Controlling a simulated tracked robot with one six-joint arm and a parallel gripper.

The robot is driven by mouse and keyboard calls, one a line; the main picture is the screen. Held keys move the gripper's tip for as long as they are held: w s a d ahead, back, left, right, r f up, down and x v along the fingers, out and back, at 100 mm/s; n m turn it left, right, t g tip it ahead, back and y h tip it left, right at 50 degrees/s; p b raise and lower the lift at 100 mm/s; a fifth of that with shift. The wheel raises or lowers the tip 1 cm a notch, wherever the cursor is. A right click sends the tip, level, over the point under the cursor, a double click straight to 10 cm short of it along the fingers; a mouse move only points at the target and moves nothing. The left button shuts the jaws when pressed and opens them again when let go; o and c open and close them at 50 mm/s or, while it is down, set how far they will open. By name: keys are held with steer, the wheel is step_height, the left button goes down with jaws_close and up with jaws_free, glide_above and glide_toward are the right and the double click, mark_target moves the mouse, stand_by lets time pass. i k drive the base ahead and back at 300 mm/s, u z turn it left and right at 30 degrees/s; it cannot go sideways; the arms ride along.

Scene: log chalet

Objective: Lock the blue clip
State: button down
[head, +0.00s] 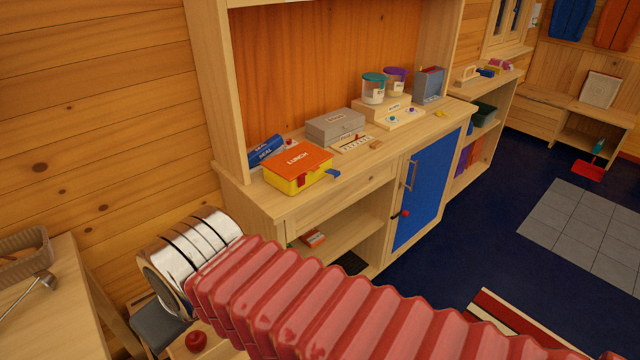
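The lunch box (287,183) is yellow with an orange lid (299,159) marked LUNCH, and stands on the wooden counter near its left end. The lid lies down on the box. A blue clip (333,173) sticks out from the right side of the box, standing away from its wall. A red clip (305,180) lies against the front wall. My arm crosses the foreground below the counter, with red bellows and silver rings. My gripper is not in view.
A blue box (266,150) lies behind the lunch box, and a grey box (335,125) stands to its right. Below are a drawer, an open shelf and a blue door (426,187). The dark floor at right is mostly clear.

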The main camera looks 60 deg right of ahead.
mark_target(336, 173)
steer(key=u, duration=0.65)
steer(key=k, duration=1.2)
steer(key=z, duration=0.65)
steer(key=i, duration=1.05)
steer(key=z, duration=0.05)
